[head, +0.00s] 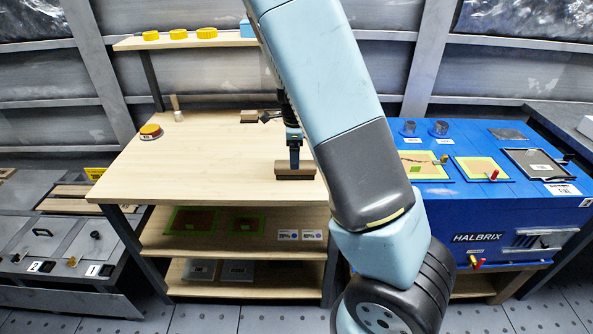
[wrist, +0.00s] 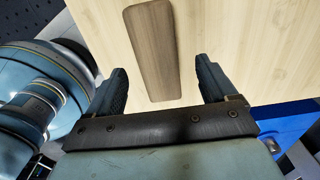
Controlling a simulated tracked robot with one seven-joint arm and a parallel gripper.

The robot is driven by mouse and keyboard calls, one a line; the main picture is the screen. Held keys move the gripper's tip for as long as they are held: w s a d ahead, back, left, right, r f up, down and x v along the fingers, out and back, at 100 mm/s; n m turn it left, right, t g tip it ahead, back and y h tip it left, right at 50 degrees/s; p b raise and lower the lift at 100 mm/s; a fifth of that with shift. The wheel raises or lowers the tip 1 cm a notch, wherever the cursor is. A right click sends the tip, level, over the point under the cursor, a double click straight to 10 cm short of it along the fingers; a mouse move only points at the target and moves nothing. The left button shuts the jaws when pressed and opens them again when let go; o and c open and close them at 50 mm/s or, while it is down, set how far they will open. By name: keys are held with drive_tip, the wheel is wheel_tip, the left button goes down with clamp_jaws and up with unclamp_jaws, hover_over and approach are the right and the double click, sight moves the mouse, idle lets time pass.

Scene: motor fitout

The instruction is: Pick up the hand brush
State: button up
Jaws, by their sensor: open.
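A brown wooden block, apparently the hand brush (head: 296,171), lies near the front edge of the pale wooden table (head: 190,170). In the wrist view the hand brush (wrist: 152,45) shows as a long brown bar with rounded ends, seen from above; no bristles show. My gripper (head: 294,150) is over it, pointing down. In the wrist view my gripper (wrist: 161,66) is open, with one finger on each side of the brush's line and a gap to both. Whether the fingertips are down beside the brush is hard to tell.
A red-and-yellow button (head: 150,132) and a small upright wooden-handled item (head: 176,110) stand on the table's left. A smaller brown block (head: 249,116) lies near the back. Yellow round items (head: 206,33) sit on the upper shelf. A blue HALBRIX bench (head: 480,210) stands at right.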

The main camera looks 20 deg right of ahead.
drive_tip(key=shift+s+f, duration=0.15)
drive_tip(key=shift+f, duration=2.45)
drive_tip(key=shift+a, duration=0.1)
drive_tip(key=shift+c, duration=0.4)
drive_tip(key=c, duration=1.2)
drive_tip(key=shift+s+r, duration=0.15)
drive_tip(key=shift+r, duration=1.75)
drive_tip(key=shift+s+r, duration=1.55)
drive_tip(key=shift+s, duration=0.7)
drive_tip(key=shift+s+r, duration=1.55)
drive_tip(key=shift+s, duration=0.75)
drive_tip(key=shift+s+r, duration=1.55)
drive_tip(key=shift+s, duration=0.7)
